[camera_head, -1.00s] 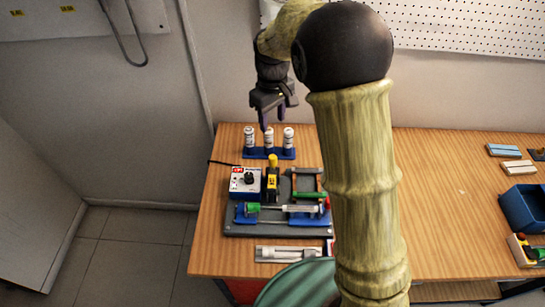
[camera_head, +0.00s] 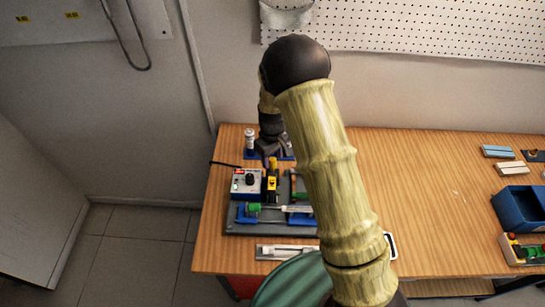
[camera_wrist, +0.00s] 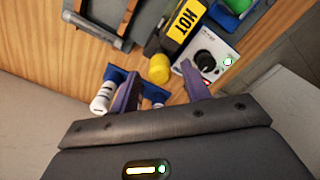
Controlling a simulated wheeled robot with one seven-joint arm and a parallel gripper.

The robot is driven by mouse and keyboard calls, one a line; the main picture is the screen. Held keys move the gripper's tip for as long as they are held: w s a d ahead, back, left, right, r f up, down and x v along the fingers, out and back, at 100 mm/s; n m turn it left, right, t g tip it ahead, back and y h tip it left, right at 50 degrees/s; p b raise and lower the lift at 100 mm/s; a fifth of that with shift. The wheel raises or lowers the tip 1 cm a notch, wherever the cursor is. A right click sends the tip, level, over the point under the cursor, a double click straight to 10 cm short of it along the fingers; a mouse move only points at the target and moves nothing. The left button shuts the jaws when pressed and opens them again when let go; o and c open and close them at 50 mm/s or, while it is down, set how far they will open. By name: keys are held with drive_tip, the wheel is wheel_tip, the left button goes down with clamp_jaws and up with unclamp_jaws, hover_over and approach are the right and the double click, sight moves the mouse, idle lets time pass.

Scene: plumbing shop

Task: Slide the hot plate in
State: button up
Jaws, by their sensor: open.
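The hot plate is a black block with a yellow "HOT" label (camera_wrist: 182,22) and a yellow round knob (camera_wrist: 159,69). In the head view the hot plate (camera_head: 272,184) stands on the grey fixture board, right of the white control box. My gripper (camera_wrist: 160,72) is open, with its purple fingers on either side of the yellow knob in the wrist view; I cannot tell whether they touch it. In the head view my gripper (camera_head: 270,148) is just behind the knob, its fingers mostly hidden.
The control box (camera_head: 245,183) with a black dial is left of the hot plate. A blue rack of white bottles (camera_head: 250,142) is behind, partly covered by my gripper. A clamp with a green-ended rod (camera_head: 254,207) lies in front. The bench's right middle is clear.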

drive_tip(key=shift+f, duration=0.95)
drive_tip(key=shift+c, duration=0.5)
clamp_jaws()
drive_tip(key=shift+s, duration=0.1)
